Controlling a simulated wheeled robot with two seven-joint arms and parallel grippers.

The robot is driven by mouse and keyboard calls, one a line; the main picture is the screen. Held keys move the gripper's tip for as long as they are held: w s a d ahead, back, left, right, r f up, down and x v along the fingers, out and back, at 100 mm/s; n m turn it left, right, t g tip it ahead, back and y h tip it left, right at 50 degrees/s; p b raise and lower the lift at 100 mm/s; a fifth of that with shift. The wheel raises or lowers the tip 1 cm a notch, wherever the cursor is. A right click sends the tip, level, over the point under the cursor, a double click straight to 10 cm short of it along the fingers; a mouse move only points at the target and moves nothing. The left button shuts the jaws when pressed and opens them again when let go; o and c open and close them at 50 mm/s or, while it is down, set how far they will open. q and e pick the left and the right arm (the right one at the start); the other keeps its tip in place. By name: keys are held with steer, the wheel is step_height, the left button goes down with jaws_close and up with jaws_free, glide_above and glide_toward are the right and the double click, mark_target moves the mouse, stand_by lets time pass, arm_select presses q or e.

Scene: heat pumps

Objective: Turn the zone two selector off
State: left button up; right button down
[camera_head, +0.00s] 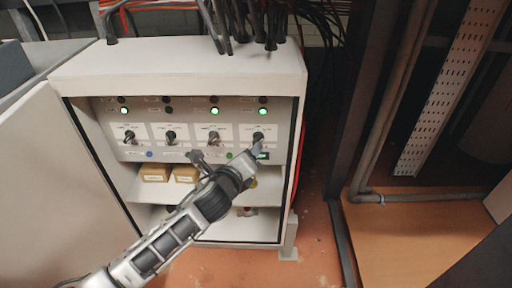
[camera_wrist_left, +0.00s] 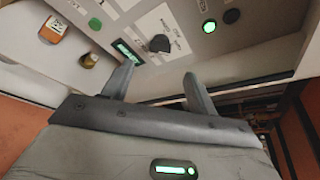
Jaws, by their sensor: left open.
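A row of several dark rotary selectors runs across the control panel (camera_head: 192,134) inside the open white cabinet. From left to right they include the first selector (camera_head: 130,137), the second (camera_head: 170,137), the third (camera_head: 214,138) and the rightmost (camera_head: 258,137). Their labels are too small to read, so I cannot tell which is zone two. My left gripper (camera_head: 228,153) is open and empty in front of the panel's right part, just below the selectors. In the left wrist view one dark selector (camera_wrist_left: 160,43) lies beyond the open fingers (camera_wrist_left: 160,82), apart from them. My right gripper is not in view.
Green lamps glow above the first (camera_head: 124,111), third (camera_head: 214,111) and rightmost (camera_head: 263,112) selectors; the second's lamp is dark. Yellow boxes (camera_head: 155,173) sit on the shelf below. The cabinet door (camera_head: 55,185) stands open at left. Cables enter the cabinet top.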

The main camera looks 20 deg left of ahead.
mark_target(257, 141)
arm_select(q)
steer(key=shift+b+x, duration=1.25)
steer(key=shift+x, duration=3.1)
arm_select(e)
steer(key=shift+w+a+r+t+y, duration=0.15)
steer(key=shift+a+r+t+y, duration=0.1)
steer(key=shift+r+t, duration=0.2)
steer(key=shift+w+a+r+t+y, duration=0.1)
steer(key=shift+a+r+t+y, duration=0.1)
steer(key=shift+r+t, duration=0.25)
arm_select(q)
steer(key=c, duration=1)
